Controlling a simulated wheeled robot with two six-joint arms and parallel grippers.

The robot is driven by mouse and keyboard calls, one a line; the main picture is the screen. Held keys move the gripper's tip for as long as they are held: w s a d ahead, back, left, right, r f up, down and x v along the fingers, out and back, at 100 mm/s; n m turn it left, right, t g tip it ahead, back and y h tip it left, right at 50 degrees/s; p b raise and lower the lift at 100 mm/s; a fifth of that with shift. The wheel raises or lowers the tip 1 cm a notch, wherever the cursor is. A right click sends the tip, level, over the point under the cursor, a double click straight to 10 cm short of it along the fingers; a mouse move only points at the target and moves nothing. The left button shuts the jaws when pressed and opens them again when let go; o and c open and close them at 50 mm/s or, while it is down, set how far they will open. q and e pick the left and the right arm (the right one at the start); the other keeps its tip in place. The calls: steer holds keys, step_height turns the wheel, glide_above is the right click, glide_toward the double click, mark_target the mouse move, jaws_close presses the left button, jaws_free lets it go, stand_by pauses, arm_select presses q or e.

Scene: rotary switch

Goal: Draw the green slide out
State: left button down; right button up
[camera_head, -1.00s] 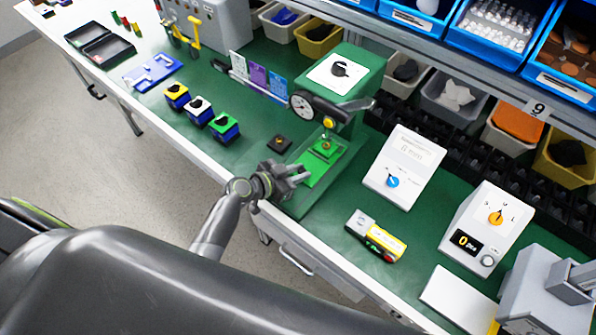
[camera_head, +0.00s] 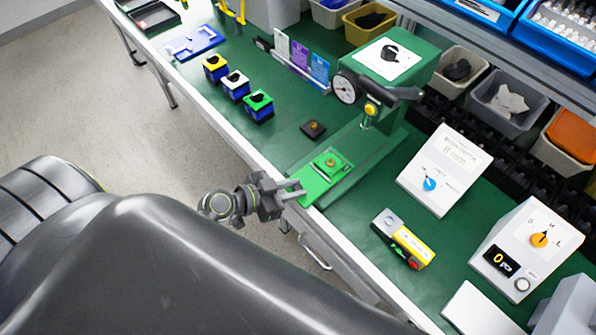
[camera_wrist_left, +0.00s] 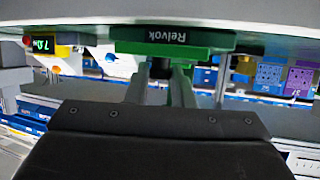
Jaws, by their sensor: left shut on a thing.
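The bright green slide (camera_head: 311,188) lies at the front foot of the green press (camera_head: 385,68), near the table's front edge. It carries a small green fixture with a brass-coloured round piece (camera_head: 330,162), which sits clear in front of the press head. My left gripper (camera_head: 294,189) is at the slide's front end, shut on it. In the left wrist view, the gripper's fingers (camera_wrist_left: 163,82) close around a green grip (camera_wrist_left: 180,90) below a green block (camera_wrist_left: 170,47) lettered "Relvok". The exact finger contact is partly hidden. My right gripper is not in view.
Left of the slide are a small dark block (camera_head: 313,129) and blue blocks with yellow, white and green tops (camera_head: 236,86). To the right are a yellow-and-white device (camera_head: 404,239), a white box with a blue knob (camera_head: 442,170) and one with an orange knob (camera_head: 520,250).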

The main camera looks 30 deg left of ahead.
arm_select(q)
steer(key=shift+s+f, duration=0.1)
steer(key=shift+f, duration=0.05)
steer(key=c, duration=1.5)
jaws_free()
steer(key=shift+s, duration=0.1)
steer(key=shift+o, duration=1.2)
steer(key=shift+s+a, duration=0.1)
steer(key=b+v, duration=0.6)
steer(key=v, duration=1.1)
steer(key=shift+r, duration=0.25)
steer(key=shift+a, duration=0.1)
